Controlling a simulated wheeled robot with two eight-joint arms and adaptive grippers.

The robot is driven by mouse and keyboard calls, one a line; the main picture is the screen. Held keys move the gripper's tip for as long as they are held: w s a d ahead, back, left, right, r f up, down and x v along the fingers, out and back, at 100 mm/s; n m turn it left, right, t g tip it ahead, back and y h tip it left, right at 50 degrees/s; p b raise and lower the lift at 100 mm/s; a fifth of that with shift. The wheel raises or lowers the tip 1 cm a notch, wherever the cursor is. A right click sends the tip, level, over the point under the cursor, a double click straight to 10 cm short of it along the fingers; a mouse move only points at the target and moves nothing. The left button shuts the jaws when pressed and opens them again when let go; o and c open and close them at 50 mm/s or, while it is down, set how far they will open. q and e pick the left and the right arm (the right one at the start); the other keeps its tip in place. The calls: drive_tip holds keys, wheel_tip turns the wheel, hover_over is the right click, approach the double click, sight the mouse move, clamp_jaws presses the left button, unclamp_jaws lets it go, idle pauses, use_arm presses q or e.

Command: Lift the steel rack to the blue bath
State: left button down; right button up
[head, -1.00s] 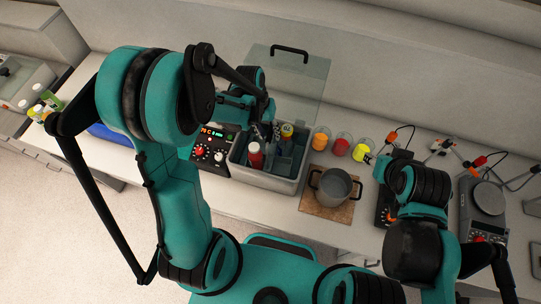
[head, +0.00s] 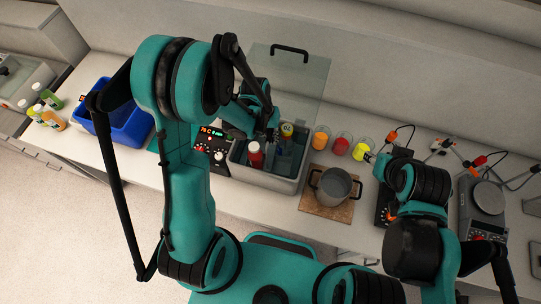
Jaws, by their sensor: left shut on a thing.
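The blue bath (head: 136,135) is an open blue tub on the bench at the left, partly behind my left arm. My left gripper (head: 272,137) is over the open grey bath (head: 263,180), right of the blue one. It is shut on what seems to be the steel rack, which is mostly hidden by the gripper and bottles. A red bottle (head: 255,156) and a yellow-capped bottle (head: 287,130) stand in the grey bath. My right gripper (head: 372,158) is small and dark near the yellow beaker; its jaws are unclear.
A clear lid (head: 300,80) with a black handle stands behind the grey bath. A steel pot (head: 334,188) on a brown board is to its right. Orange, red and yellow beakers (head: 341,146) line the back. Several bottles (head: 54,121) stand far left. A balance (head: 488,198) is at right.

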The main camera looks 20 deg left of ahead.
use_arm(q)
drive_tip(key=shift+r, duration=0.1)
wheel_tip(320, 180, up, 10)
drive_tip(key=shift+f, duration=0.1)
idle(0.6)
wheel_tip(320, 180, up, 6)
drive_tip(key=p, duration=0.4)
drive_tip(key=shift+f, duration=0.2)
idle(0.4)
drive_tip(key=a+b, duration=0.1)
drive_tip(key=a, duration=1.3)
drive_tip(key=shift+w+b, duration=0.25)
drive_tip(key=shift+b, duration=0.05)
idle(0.5)
